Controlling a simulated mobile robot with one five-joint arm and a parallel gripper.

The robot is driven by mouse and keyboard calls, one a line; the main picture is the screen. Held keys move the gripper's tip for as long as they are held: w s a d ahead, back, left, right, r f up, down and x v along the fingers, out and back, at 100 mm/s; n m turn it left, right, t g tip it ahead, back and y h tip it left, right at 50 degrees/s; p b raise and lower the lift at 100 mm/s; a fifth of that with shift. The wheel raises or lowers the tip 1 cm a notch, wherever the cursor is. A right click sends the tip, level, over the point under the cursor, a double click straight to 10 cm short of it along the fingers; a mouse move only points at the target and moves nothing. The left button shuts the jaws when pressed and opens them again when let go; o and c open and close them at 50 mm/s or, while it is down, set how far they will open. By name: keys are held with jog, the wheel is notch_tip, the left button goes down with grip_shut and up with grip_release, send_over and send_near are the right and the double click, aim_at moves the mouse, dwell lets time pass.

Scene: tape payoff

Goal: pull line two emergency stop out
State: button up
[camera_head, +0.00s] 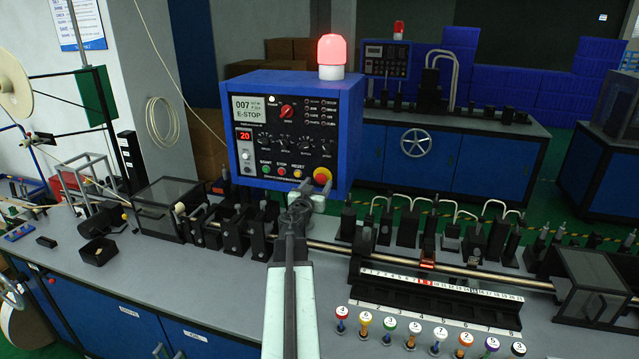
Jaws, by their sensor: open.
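A blue control panel (293,128) stands over the near bench, its screen (257,109) reading "007" and "E-STOP". A red emergency stop button with a yellow collar (322,177) sits at the panel's lower right corner. I cannot tell from this view whether it is pressed in or out. I see no readable line number on the panel. My gripper (302,190) is open at the end of my arm, just below and left of the button.
Green, red and yellow buttons (281,171) line the panel's bottom left of the emergency stop. A red beacon (331,56) glows on top. A second blue panel (387,61) with a beacon stands behind. Numbered coloured pegs (414,335) stand at the bench front right.

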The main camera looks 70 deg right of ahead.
aim_at(322, 178)
jog(key=d, duration=0.3)
jog(key=shift+w, duration=0.1)
jog(key=shift+a, duration=0.1)
jog(key=shift+c, duration=0.4)
grip_shut()
